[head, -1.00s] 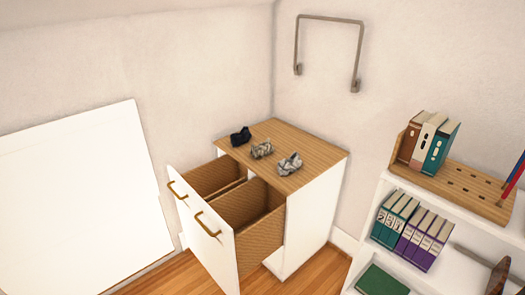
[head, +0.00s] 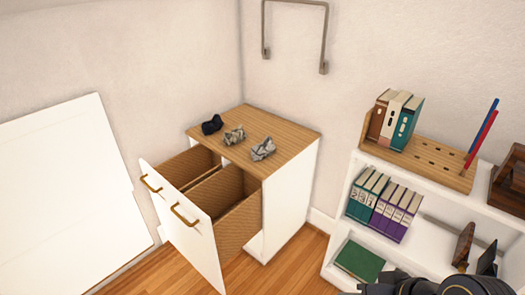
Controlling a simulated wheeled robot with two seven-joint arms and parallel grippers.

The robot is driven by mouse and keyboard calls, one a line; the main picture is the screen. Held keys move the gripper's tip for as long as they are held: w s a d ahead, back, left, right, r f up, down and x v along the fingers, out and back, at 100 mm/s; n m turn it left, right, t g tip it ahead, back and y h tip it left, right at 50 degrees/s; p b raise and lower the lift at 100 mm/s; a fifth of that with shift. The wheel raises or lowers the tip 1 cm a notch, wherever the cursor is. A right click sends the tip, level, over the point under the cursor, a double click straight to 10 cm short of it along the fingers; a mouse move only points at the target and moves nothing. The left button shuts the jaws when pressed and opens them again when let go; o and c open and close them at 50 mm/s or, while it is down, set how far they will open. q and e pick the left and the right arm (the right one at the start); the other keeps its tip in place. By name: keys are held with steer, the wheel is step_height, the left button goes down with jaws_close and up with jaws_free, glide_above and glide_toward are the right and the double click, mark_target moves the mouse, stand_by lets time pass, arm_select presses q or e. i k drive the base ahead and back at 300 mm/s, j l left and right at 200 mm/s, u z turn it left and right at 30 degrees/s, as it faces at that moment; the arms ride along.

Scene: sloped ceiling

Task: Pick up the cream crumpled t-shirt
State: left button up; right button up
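Three small crumpled cloths lie in a row on the wooden top of a white cabinet (head: 283,127). The middle one (head: 234,135) is cream-beige with dark marks and looks most like the cream t-shirt. A dark navy cloth (head: 212,125) lies to its left and a light grey cloth (head: 263,149) to its right. They lie apart from each other. A black part of my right arm (head: 435,286) shows at the bottom right edge, far from the cloths; its fingers cannot be made out clearly. My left gripper is out of view.
The cabinet's tall front (head: 183,225) is pulled out, showing wicker bins (head: 225,205). A white shelf (head: 345,200) with books stands at the right. A white panel (head: 65,190) leans on the left wall. Wooden floor (head: 275,270) is clear between cabinet and shelf.

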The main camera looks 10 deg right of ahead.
mark_target(235, 137)
steer(key=u, duration=0.8)
steer(key=i+l+u, duration=0.15)
steer(key=l+u, duration=0.2)
steer(key=i+l+u, duration=0.1)
steer(key=l+u, duration=0.55)
steer(key=i+l, duration=0.1)
steer(key=l, duration=0.3)
steer(key=i+l, duration=0.15)
steer(key=l, duration=0.25)
steer(key=i+l+u, duration=0.1)
steer(key=l, duration=0.3)
steer(key=i+l, duration=0.1)
steer(key=l, duration=0.3)
steer(key=i+l+u, duration=0.1)
steer(key=l, duration=0.3)
